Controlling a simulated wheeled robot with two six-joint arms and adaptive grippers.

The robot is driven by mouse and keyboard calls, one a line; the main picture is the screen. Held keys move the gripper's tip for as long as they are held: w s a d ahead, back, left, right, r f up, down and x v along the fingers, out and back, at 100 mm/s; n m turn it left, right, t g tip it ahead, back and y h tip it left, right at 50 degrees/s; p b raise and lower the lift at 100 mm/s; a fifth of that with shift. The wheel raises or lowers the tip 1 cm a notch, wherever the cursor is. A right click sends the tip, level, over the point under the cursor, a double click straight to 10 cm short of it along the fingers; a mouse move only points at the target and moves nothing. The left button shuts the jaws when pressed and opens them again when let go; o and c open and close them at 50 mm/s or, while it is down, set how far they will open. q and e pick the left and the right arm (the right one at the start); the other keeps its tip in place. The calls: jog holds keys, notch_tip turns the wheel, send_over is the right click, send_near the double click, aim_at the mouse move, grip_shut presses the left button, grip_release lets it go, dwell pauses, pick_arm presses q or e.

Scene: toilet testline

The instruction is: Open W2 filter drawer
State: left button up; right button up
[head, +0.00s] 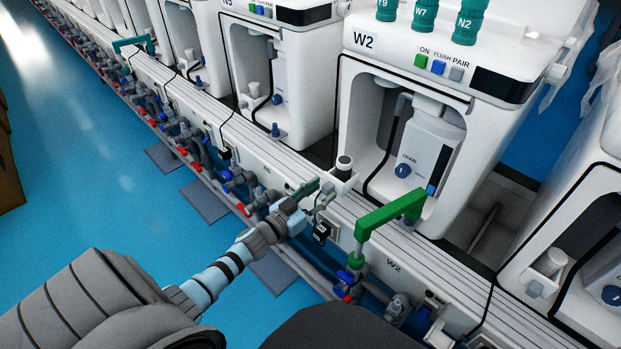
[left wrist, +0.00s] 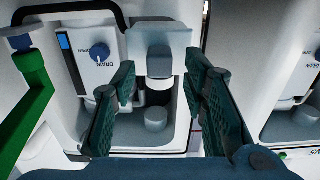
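The white W2 unit (head: 385,58) stands right of centre in the head view, with a white drain housing (head: 427,150) and blue knob in its bay. I see no label reading filter drawer. A small white block with a dark-ringed cap (head: 343,168) sits on the ledge at the unit's lower left front. My left gripper (head: 322,194) is just in front of and below it. In the left wrist view, which looks upside down, the fingers (left wrist: 160,105) are apart, with the pale block (left wrist: 160,38) showing between and beyond them. Contact is not visible. My right gripper is not seen.
A green handle (head: 391,217) stands close to the right of my left gripper; it also shows in the left wrist view (left wrist: 28,105). Pipes and valves (head: 240,180) run along the bench front. The blue floor (head: 90,190) at left is open.

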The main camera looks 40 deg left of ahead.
pick_arm(q)
jog(key=s+a, duration=0.1)
jog(key=s, duration=1)
jog(key=shift+a, duration=0.25)
